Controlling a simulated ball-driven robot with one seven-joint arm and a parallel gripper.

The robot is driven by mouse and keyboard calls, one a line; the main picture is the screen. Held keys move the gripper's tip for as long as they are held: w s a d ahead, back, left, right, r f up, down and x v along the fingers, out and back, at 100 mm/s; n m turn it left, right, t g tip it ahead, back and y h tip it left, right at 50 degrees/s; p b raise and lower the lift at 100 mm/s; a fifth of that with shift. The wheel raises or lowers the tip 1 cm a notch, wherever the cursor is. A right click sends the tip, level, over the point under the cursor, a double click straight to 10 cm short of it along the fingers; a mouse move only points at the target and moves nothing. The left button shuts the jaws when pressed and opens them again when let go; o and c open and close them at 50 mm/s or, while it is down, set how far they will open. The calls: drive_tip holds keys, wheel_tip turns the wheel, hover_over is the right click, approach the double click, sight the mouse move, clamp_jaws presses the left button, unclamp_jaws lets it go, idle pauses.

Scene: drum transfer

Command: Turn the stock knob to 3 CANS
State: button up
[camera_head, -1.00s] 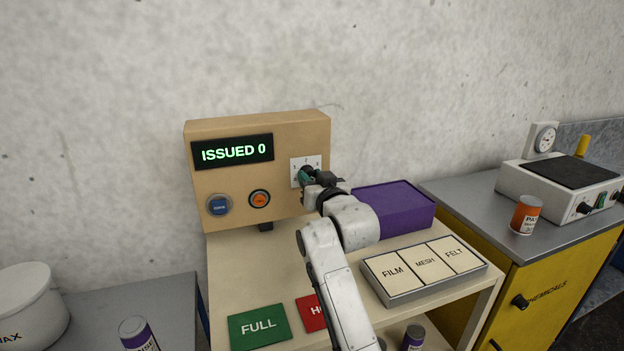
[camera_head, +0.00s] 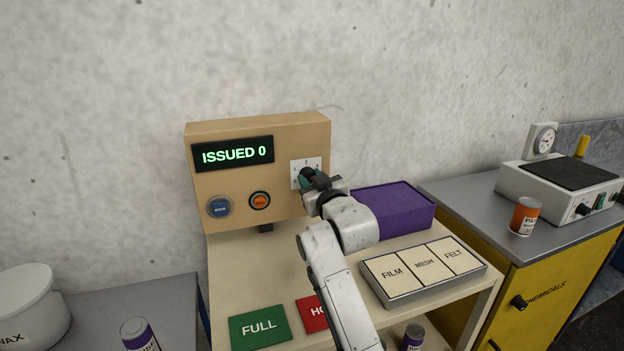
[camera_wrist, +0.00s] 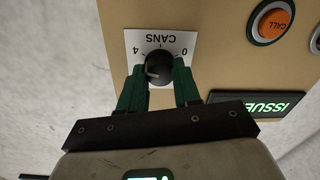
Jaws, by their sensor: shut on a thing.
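The stock knob (camera_wrist: 159,66) is round and black with a white mark, on a white plate (camera_wrist: 140,42) lettered CANS, with 4 and 0 legible. The wrist view shows it upside down, and the mark sits at the knob's lower left there. In the head view the plate (camera_head: 297,166) is on the right of the tan panel's face, and my gripper hides the knob. My gripper (camera_head: 307,178) has green fingers, one on each side of the knob, shut on it. The dial number the mark points to cannot be told.
The tan panel (camera_head: 240,130) carries a display reading ISSUED 0 (camera_head: 232,151), a blue button (camera_head: 219,207) and an orange CALL button (camera_head: 260,200). A purple box (camera_head: 400,207) stands close right of my wrist. A FILM, MESH, FELT tray (camera_head: 424,264) lies in front.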

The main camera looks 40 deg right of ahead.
drive_tip(key=shift+n+p, duration=1.15)
drive_tip(key=shift+n, duration=2.85)
drive_tip(key=o, duration=1.1)
drive_tip(key=shift+c, duration=0.2)
drive_tip(key=b+v, duration=0.1)
drive_tip(key=v, duration=0.9)
drive_tip(key=shift+s+a, duration=0.2)
drive_tip(key=shift+s, duration=0.15)
